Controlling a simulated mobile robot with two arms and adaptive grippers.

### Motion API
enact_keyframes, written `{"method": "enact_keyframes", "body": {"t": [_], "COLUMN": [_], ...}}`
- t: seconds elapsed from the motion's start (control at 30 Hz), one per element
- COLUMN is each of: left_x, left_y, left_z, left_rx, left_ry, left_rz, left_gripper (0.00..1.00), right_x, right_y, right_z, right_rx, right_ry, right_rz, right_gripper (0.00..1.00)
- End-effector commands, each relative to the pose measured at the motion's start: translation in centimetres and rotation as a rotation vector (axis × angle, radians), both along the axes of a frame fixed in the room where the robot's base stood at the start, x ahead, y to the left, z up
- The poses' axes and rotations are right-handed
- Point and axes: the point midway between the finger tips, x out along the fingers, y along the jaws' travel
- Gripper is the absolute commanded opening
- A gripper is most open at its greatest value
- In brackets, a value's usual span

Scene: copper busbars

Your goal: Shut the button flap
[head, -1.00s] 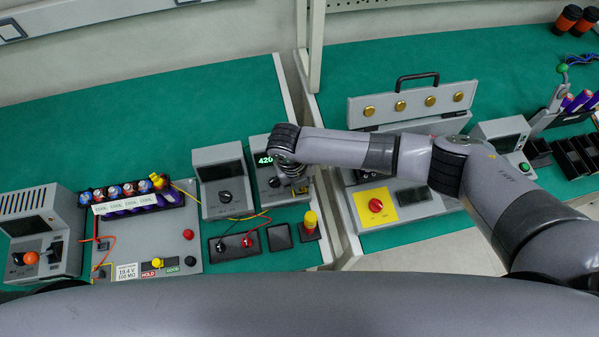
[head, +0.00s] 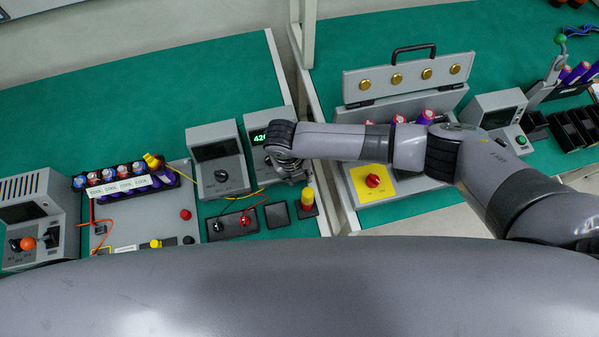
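The button flap (head: 408,78) is a grey panel with a row of several gold buttons and a black handle (head: 413,49) on its top edge. It stands raised at the back of a grey box (head: 352,114), where red-and-purple cells (head: 427,117) show. My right arm crosses in front of the box and hides much of it. My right gripper (head: 287,168) points down beside the small meter with a green readout (head: 260,136), left of the box and apart from the flap. My wrist hides its fingertips. My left gripper is not in view.
A yellow plate with a red knob (head: 373,181) is at the box's front. A yellow-topped post (head: 307,199) stands just below my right gripper. Another grey meter (head: 216,158) and a cell board (head: 150,215) lie to the left. Green mat behind the meters is clear.

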Motion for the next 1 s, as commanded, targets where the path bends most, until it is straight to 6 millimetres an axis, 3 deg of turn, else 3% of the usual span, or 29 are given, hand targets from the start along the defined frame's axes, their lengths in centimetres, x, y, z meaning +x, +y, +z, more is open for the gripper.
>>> {"method": "enact_keyframes", "body": {"t": [0.33,0.47,0.8,1.0], "left_x": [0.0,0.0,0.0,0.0], "left_y": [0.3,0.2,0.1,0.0], "left_z": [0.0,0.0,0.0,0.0], "left_rx": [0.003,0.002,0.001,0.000], "left_ry": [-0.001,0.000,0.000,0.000], "left_rz": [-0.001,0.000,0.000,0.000], "left_gripper": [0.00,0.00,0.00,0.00], "right_x": [0.3,0.4,0.0,-0.2], "right_y": [-0.2,-0.1,1.0,1.4], "right_z": [0.2,1.1,7.9,10.9], "right_rx": [-0.005,-0.003,0.000,-0.001], "right_ry": [-0.005,-0.007,-0.006,-0.005], "right_rz": [-0.004,-0.003,0.000,0.000], "right_gripper": [0.34,0.34,0.34,0.34]}}
